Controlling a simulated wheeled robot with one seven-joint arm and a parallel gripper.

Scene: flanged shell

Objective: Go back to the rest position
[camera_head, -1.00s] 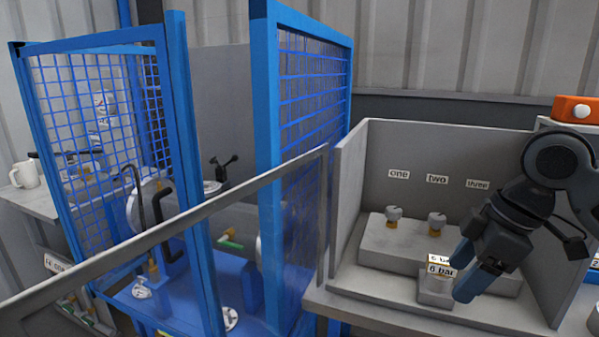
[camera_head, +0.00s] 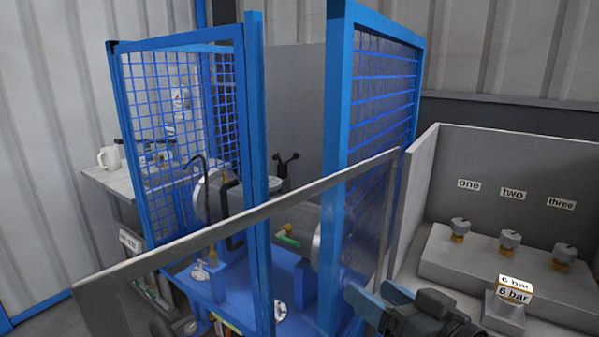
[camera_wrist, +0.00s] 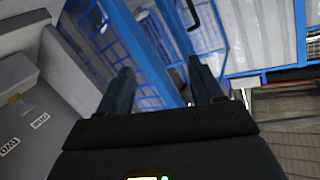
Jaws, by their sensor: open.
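My gripper (camera_head: 372,302) is at the lower right of the head view, in front of the blue cage and left of the grey bin. In the wrist view its two dark fingers (camera_wrist: 163,90) stand apart with nothing between them. The blue mesh cage (camera_wrist: 130,35) and part of the grey bin (camera_wrist: 30,110) lie beyond the fingers. The rest of my arm runs out of the head view at the bottom.
A grey rail (camera_head: 230,222) slants across the front of the blue cage frame (camera_head: 338,150). The grey bin (camera_head: 415,205) holds three knobbed fittings labelled one, two and three, and a "6 bar" block (camera_head: 514,290). A white mug (camera_head: 109,158) stands on the left bench.

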